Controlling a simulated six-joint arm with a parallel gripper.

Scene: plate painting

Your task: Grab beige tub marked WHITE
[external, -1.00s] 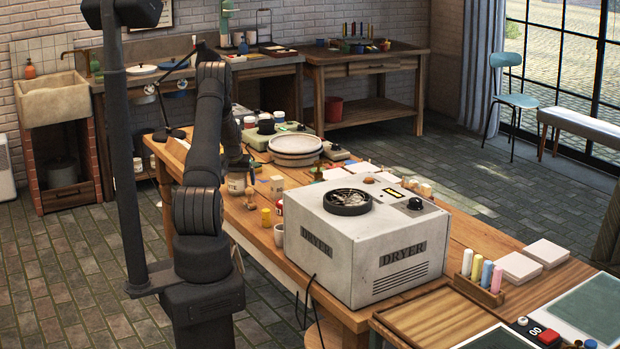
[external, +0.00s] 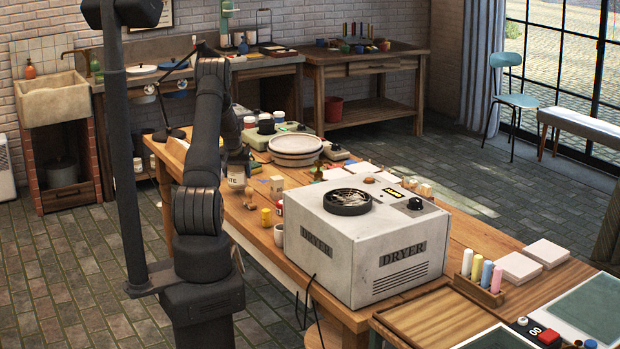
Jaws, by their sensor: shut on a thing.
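The beige tub marked WHITE (external: 236,181) is on the left part of the wooden table, partly hidden behind my arm; only part of its lettering shows. My gripper (external: 236,166) is at the top of the tub and shut on it. The fingers are dark and small in this view. I cannot tell whether the tub's base touches the table.
A round banding wheel (external: 295,146) stands behind the tub. The large dryer box (external: 365,240) stands to the right.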

